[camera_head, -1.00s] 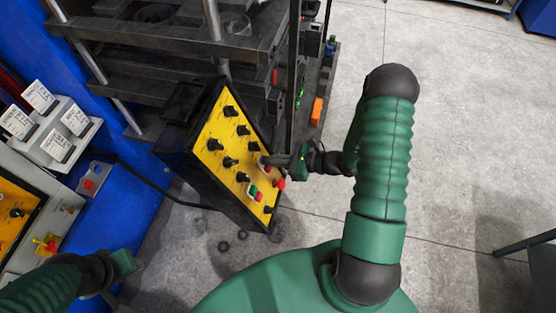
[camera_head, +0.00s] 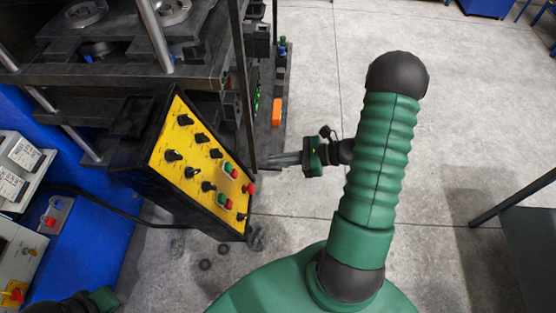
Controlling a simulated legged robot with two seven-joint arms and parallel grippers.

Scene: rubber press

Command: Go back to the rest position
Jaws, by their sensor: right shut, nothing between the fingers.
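My right gripper (camera_head: 272,160) is near the middle of the head view, at the end of my green right arm. Its thin grey fingers are together with nothing between them. They point left toward the yellow control panel (camera_head: 181,137) and stand just right of its edge, seemingly apart from it. The panel carries several black knobs, green and red buttons and a red knob (camera_head: 249,188) at its right edge. Only a small part of my left arm shows at the bottom left corner, and the fingers of my left gripper are not visible there.
The dark press (camera_head: 125,70) with metal columns stands at the upper left behind the panel. A blue cabinet side and a grey box (camera_head: 22,168) with white meters are at the left. Open concrete floor (camera_head: 470,100) lies to the right. A dark table (camera_head: 530,225) is at the right edge.

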